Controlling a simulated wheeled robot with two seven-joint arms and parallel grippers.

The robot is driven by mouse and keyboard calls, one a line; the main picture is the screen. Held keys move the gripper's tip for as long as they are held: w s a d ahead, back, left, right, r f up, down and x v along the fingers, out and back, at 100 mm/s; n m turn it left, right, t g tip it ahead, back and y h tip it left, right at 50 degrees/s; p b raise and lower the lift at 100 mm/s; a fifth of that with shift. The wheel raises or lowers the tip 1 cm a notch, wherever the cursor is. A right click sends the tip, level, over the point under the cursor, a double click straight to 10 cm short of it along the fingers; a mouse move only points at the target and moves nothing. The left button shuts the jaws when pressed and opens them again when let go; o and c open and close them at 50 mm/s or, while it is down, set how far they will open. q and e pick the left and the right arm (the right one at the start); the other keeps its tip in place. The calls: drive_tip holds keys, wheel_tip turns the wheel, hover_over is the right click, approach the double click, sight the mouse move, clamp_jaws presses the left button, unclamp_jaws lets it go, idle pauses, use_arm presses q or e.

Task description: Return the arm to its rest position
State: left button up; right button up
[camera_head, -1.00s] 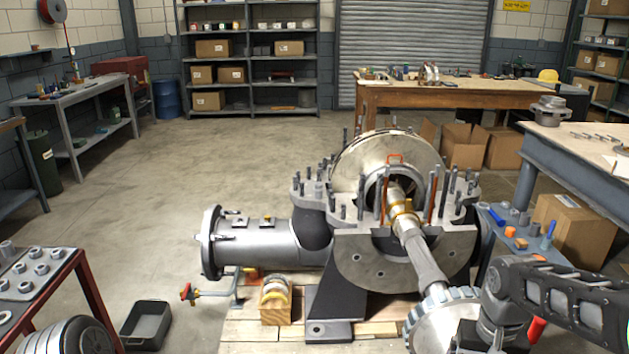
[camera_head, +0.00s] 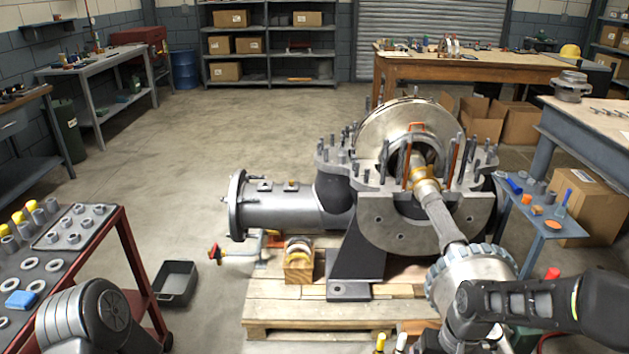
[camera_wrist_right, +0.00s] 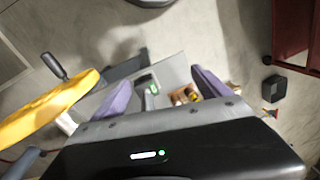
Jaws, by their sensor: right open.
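My right arm (camera_head: 545,305) comes in from the lower right in the head view and bends down in front of the pump shaft's toothed ring (camera_head: 478,268). Its gripper is not clearly visible there. In the right wrist view my right gripper (camera_wrist_right: 160,92) has its two purple fingers spread apart, with nothing held between them. The floor and lower objects show beyond the fingers. A rounded link of my left arm (camera_head: 85,318) shows at the lower left of the head view; the left gripper is outside the frame.
The open pump casing (camera_head: 405,215) with upright studs stands over a wooden pallet (camera_head: 285,312). A red cart (camera_head: 125,225) with rings and a black bin (camera_head: 176,282) are to the left. A blue side table (camera_head: 540,222) stands right. A yellow object (camera_wrist_right: 45,110) is close in the wrist view. Floor at back left is clear.

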drive_tip(key=s+a+f+y, duration=0.1)
drive_tip(key=s+a+f, duration=0.6)
drive_tip(key=f, duration=0.3)
drive_tip(key=s+a+f+y, duration=0.1)
drive_tip(key=s+a+f, duration=0.7)
drive_tip(key=a+f, duration=0.2)
drive_tip(key=shift+s+f+n+y, duration=0.2)
drive_tip(key=shift+f+n+y, duration=0.1)
drive_tip(key=shift+f, duration=0.3)
drive_tip(key=shift+t, duration=0.3)
